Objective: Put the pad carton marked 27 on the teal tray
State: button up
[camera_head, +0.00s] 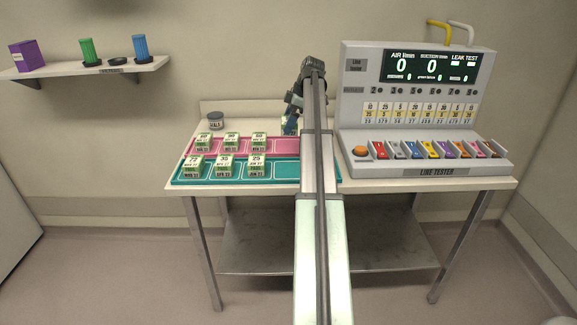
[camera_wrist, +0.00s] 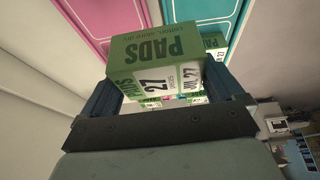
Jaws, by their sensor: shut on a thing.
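My gripper (camera_wrist: 165,100) is shut on a green and white pad carton (camera_wrist: 152,48), which reads PADS and 27 in the wrist view. In the head view my gripper (camera_head: 291,118) is over the back of the table, right of the cartons, and my arm hides most of it and the held carton. The teal tray (camera_head: 285,171) lies along the table's front, with three cartons on its left part and bare outlined places to their right. It also shows in the wrist view (camera_wrist: 203,12).
The pink tray (camera_head: 283,147) lies behind the teal one and bears three more cartons, with bare room to their right. A grey jar (camera_head: 216,121) stands behind it at the left. The line tester (camera_head: 425,172) fills the table's right side. A wall shelf (camera_head: 95,71) is at the upper left.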

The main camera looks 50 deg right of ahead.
jog(key=s+a+f, duration=0.2)
jog(key=s+a, duration=0.4)
jog(key=shift+w+f, duration=0.15)
jog(key=shift+f, duration=2.2)
jog(key=shift+w+f, duration=0.15)
jog(key=shift+f, duration=2.2)
jog(key=shift+f, duration=0.1)
jog(key=o, duration=0.8)
jog(key=v, duration=1.2)
jog(key=shift+w+d, duration=0.15)
jog(key=shift+w, duration=0.05)
